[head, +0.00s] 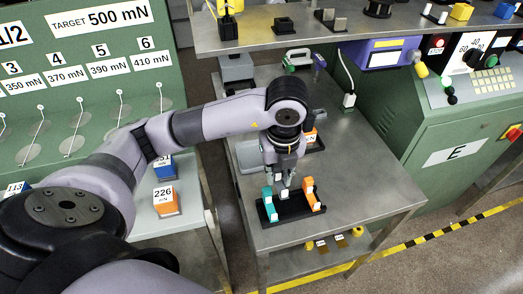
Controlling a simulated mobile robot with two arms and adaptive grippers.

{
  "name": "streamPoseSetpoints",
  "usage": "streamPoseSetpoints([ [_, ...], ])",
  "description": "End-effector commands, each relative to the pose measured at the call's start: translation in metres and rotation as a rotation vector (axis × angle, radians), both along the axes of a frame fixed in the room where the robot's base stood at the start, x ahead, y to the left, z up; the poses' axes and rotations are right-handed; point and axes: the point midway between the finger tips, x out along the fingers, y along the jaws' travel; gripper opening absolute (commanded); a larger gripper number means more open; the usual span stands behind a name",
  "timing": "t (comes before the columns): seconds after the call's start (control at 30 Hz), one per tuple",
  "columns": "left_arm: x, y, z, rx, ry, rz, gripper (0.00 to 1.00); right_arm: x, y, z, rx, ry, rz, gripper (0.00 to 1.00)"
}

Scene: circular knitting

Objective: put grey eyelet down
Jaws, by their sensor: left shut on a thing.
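My left gripper (285,183) points straight down over a black tray on the metal side table. It is shut on a small piece that I take to be the grey eyelet; the fingers hide most of it. A small pale block (284,196) shows just below the fingertips, and I cannot tell whether the held piece touches it. The black tray (291,215) carries teal pieces (268,203) on its left and orange pieces (309,191) on its right. My right gripper is out of view.
Behind the gripper is another dark tray with an orange, labelled piece (312,137). The metal table (365,185) is bare to the right. A green machine marked E (455,150) stands at right. An orange block marked 226 (166,201) sits on the left table.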

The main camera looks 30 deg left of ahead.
Motion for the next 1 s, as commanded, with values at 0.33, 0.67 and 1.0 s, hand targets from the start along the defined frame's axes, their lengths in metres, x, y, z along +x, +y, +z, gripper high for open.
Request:
streamPoseSetpoints([
  [0.33,0.062,0.074,0.003,0.0,0.002,0.005,0.0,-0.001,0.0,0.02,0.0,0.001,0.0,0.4],
  [0.67,0.094,0.111,-0.013,-0.001,0.005,-0.003,0.0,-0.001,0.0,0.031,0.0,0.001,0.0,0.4],
  [1.0,0.093,0.11,-0.052,-0.002,0.004,-0.003,0.0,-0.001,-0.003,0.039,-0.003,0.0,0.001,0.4],
])
